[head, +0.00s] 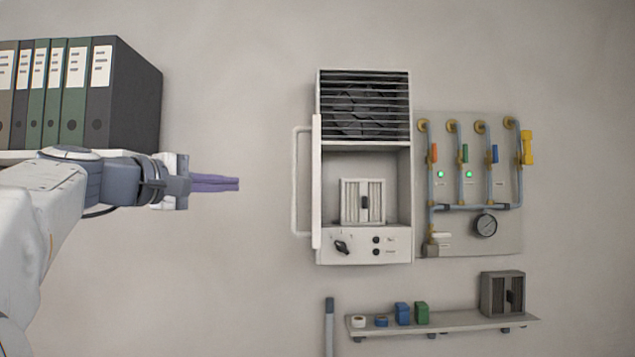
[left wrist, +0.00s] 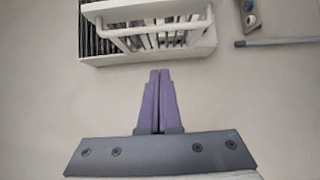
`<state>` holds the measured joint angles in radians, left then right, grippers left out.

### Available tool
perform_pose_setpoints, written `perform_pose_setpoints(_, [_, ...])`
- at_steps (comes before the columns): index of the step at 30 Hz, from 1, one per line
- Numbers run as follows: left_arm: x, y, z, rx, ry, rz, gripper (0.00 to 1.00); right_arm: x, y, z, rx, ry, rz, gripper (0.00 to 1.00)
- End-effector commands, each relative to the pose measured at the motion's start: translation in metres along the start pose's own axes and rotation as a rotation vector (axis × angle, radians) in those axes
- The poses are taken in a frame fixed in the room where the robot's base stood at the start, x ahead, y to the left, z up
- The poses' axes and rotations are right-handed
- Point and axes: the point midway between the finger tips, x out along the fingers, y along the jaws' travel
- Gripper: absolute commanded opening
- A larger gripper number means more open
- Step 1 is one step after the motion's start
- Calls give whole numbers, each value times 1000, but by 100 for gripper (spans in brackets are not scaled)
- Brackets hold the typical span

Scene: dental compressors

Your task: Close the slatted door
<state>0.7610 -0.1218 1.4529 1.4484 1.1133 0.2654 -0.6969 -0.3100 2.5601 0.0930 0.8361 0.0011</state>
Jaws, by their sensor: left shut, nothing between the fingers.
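The white wall unit (head: 362,245) has an open front compartment. Its door (head: 316,190) stands open at the left side, seen nearly edge-on, with a white loop handle (head: 296,180) on its left. In the left wrist view, white slats (left wrist: 165,40) show behind the handle bar (left wrist: 150,27). My left gripper (head: 238,184) has purple fingers, shut and empty. It is left of the handle, with a gap between them in the picture. It also shows in the left wrist view (left wrist: 160,72), pointing toward the unit. My right gripper is not in view.
A pipe panel (head: 470,235) with a gauge adjoins the unit's right side. A small slatted cartridge (head: 350,205) sits inside the compartment. A shelf (head: 460,322) with small parts is below, beside a grey upright bar (head: 329,325). Binders (head: 75,110) stand upper left.

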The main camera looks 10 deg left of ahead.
Motion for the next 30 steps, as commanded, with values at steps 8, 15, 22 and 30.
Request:
perform_pose_setpoints(8, [62, 5, 2, -5, -7, -4, 0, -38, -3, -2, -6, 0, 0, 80])
perform_pose_setpoints(15, [95, 3, 19, -1, -4, -4, 0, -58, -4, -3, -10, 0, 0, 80])
perform_pose_setpoints(22, [105, 0, 28, 1, 0, -3, 0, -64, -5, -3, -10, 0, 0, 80])
perform_pose_setpoints(30, [105, -1, 29, 1, 0, -2, 0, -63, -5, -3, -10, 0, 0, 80])
